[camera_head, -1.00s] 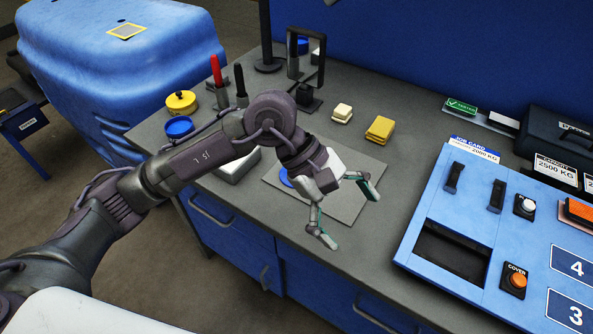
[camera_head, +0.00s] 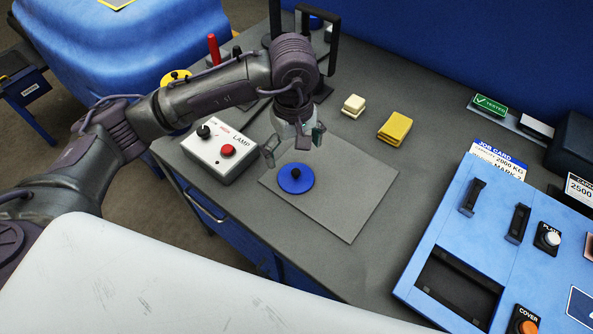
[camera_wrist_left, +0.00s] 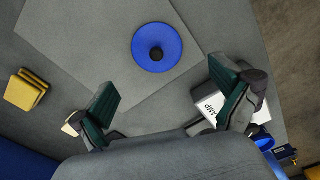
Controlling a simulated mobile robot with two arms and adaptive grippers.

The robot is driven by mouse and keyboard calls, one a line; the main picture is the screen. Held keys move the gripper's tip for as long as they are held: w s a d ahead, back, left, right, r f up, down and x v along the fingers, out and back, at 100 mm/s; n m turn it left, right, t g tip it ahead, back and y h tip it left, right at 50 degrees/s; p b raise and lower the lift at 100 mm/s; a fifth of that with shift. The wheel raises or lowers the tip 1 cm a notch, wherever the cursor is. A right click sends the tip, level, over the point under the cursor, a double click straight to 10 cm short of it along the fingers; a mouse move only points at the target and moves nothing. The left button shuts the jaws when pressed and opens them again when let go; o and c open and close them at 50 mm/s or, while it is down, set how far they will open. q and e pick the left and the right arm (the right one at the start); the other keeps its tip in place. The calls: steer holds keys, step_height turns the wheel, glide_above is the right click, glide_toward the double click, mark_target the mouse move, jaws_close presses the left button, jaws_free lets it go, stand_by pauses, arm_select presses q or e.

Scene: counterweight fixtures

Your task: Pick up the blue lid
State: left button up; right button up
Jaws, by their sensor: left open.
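The blue lid (camera_head: 296,181) is a flat round disc with a black knob (camera_head: 296,173) in its middle. It lies on a grey mat (camera_head: 345,195) on the bench. It also shows in the left wrist view (camera_wrist_left: 157,47), beyond the fingertips and between their lines. My left gripper (camera_head: 294,146) is above and just behind the lid, pointing down, with its fingers spread and nothing between them. Both fingers show apart in the left wrist view (camera_wrist_left: 172,98). My right gripper is not in view.
A white lamp box (camera_head: 222,152) with a red button stands left of the lid. Yellow blocks (camera_head: 394,129) and a cream block (camera_head: 353,106) lie behind the mat. A blue panel (camera_head: 450,240) with an open slot is at right. The mat right of the lid is clear.

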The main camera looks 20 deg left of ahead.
mark_target(296, 172)
arm_select(q)
step_height(296, 172, down, 3)
steer(key=shift+w+r, duration=0.1)
steer(key=shift+r, duration=0.05)
steer(key=shift+w+f, duration=0.1)
steer(key=shift+f, duration=0.25)
steer(key=shift+d+f+p, duration=0.1)
steer(key=shift+f+p, duration=0.5)
steer(key=shift+p, duration=0.15)
step_height(296, 172, down, 4)
steer(key=shift+r+p, duration=0.2)
steer(key=shift+p, duration=0.5)
steer(key=shift+w+f, duration=0.1)
steer(key=shift+f, duration=0.15)
steer(key=shift+c, duration=0.8)
steer(key=shift+s, duration=0.2)
steer(key=c, duration=1.6)
steer(key=shift+d+f, duration=0.1)
jaws_close()
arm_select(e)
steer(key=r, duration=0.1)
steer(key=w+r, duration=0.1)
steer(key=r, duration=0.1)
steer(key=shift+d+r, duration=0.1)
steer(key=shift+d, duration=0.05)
